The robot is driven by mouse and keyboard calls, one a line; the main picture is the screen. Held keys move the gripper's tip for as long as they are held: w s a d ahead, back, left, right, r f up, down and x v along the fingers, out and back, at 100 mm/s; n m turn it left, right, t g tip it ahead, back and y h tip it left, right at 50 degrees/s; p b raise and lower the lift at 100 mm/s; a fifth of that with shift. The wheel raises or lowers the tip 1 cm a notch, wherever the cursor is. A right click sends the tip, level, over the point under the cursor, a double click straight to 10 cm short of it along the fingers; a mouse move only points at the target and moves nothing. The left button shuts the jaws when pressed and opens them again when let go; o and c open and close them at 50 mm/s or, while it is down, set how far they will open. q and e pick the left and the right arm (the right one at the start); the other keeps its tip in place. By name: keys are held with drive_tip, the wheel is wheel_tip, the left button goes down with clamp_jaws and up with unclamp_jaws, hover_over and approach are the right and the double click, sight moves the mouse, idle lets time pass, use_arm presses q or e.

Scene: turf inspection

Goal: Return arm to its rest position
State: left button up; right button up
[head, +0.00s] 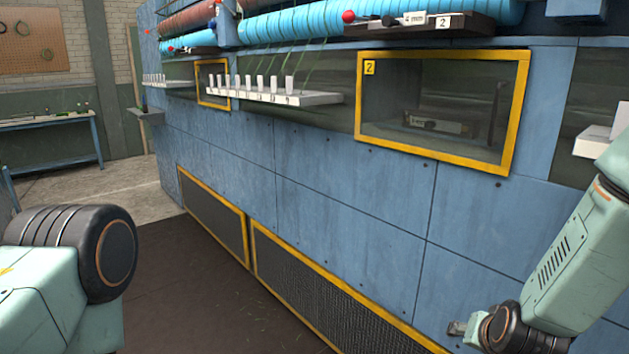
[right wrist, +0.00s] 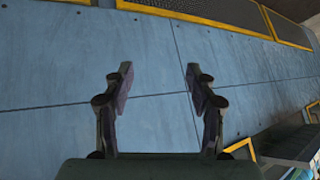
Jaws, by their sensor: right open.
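My right gripper (right wrist: 159,80) is open and empty in the right wrist view, its two fingers apart in front of the blue panelled wall (right wrist: 60,85). In the head view my right arm (head: 580,262) hangs down at the lower right beside the same blue machine side (head: 340,180). Only a small part by its wrist end shows there. My left arm (head: 75,250) shows at the lower left as a large dark joint and a pale green link. My left gripper is out of view.
A white shelf (head: 318,98) with several small white pieces juts from the machine. A yellow-framed window marked 2 (head: 518,110) is right of it. Yellow-framed mesh panels (head: 330,298) run low along the machine. A workbench (head: 90,117) stands far left; the dark floor (head: 185,310) is open.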

drive_tip(key=s+a+f+n+g+b, duration=0.1)
drive_tip(key=s+a+f+n+g, duration=0.1)
drive_tip(key=s+f, duration=0.6)
drive_tip(key=s+a+f+n+g+y+b, duration=0.1)
drive_tip(key=s+a+f+g+b, duration=0.1)
drive_tip(key=s+f, duration=0.6)
drive_tip(key=s+a+f+n+g+b, duration=0.2)
drive_tip(key=s+f+g, duration=0.2)
drive_tip(key=s, duration=1.4)
wheel_tip(320, 180, down, 4)
drive_tip(key=shift+a+r+n+y, duration=0.1)
drive_tip(key=shift+a+n+y, duration=0.2)
drive_tip(key=shift+y, duration=0.1)
